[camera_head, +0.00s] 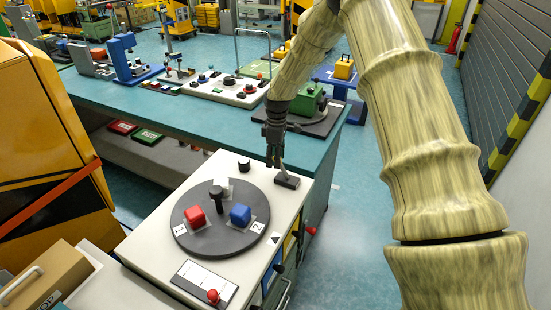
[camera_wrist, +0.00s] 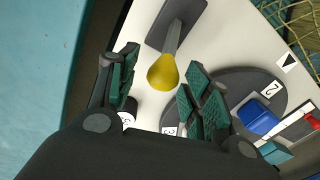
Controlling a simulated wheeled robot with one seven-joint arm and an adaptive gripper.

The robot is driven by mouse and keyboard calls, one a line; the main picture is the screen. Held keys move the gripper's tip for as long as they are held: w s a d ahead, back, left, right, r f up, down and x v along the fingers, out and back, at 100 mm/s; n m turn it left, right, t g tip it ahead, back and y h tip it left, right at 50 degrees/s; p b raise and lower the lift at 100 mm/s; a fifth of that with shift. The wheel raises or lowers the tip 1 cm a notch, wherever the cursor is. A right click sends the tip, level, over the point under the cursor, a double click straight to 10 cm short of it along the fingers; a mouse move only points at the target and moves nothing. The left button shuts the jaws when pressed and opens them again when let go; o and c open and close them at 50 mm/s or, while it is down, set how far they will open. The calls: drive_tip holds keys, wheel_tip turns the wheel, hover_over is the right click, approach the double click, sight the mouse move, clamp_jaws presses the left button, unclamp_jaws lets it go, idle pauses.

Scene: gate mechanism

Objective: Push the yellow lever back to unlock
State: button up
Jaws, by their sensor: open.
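The yellow lever has a yellow knob (camera_wrist: 163,73) on a grey shaft (camera_wrist: 174,38) that rises from a dark base plate (camera_head: 287,181) on the white console top. My gripper (camera_head: 275,158) is at the lever, above the console's far right corner. In the wrist view my gripper (camera_wrist: 162,78) is open, with the knob showing between its green-padded fingers. I cannot tell whether a finger touches it. In the head view the knob is hidden by the gripper.
A dark round turntable (camera_head: 220,244) with a red cube (camera_head: 195,217), a blue cube (camera_head: 240,215) and a black handle (camera_head: 215,197) is beside the lever. A red-knobbed slider (camera_head: 212,296) is at the console's front. A teal bench (camera_head: 180,112) stands behind.

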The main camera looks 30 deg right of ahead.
wheel_tip(320, 180, up, 11)
drive_tip(key=shift+w+d+r, duration=0.2)
drive_tip(key=shift+w+d, duration=0.1)
drive_tip(key=shift+d, duration=0.05)
idle(0.4)
drive_tip(key=shift+r, duration=0.1)
